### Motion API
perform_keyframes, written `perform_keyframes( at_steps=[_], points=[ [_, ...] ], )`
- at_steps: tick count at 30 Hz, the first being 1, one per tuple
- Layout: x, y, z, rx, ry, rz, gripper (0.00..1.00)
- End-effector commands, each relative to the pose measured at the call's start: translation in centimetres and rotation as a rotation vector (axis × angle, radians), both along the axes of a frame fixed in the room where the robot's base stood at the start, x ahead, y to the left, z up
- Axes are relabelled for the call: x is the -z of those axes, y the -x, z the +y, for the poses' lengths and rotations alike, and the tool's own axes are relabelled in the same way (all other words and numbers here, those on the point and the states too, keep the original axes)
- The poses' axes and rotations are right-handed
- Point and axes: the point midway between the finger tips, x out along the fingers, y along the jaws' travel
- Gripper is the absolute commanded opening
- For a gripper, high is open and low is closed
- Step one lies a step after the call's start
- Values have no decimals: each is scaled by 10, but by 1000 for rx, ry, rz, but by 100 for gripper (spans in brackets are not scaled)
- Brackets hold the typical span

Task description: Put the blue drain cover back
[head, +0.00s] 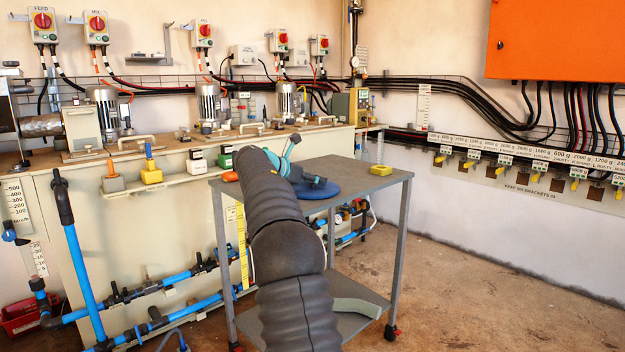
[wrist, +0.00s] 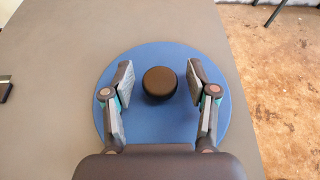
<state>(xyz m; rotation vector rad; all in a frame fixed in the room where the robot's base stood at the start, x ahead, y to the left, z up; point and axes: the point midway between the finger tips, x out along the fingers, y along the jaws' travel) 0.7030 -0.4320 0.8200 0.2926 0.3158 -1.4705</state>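The blue drain cover (wrist: 165,129) is a round flat disc with a black knob (wrist: 160,82) at its middle. It lies flat on the grey top of a cart (wrist: 60,50). In the head view the cover (head: 324,191) shows partly behind my arm, toward the cart's middle. My gripper (wrist: 160,72) is open over the cover, one finger on each side of the knob. A gap shows between each finger and the knob. The head view does not show the fingers clearly. I cannot make out the opening that the cover fits.
A yellow block (head: 381,170) sits at the cart's back right, and an orange item (head: 230,177) at its left edge. A long tank bench (head: 150,225) with motors and blue pipes (head: 85,270) stands behind and left. Open floor (head: 480,280) lies to the right.

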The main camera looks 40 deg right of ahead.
Motion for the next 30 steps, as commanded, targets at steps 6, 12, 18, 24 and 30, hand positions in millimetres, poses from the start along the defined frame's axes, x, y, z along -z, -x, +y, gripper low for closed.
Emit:
perform_keyframes(
  at_steps=[6, 12, 18, 24, 30],
  points=[
    [-6, 0, 6, -2, 0, -1, 58],
    [-19, 2, 37, -4, 0, -2, 58],
    [-34, 5, 74, -3, 0, 0, 58],
    [-45, 7, 100, -2, 0, -1, 58],
    [-48, 9, 110, 0, 0, 1, 58]
  ],
)
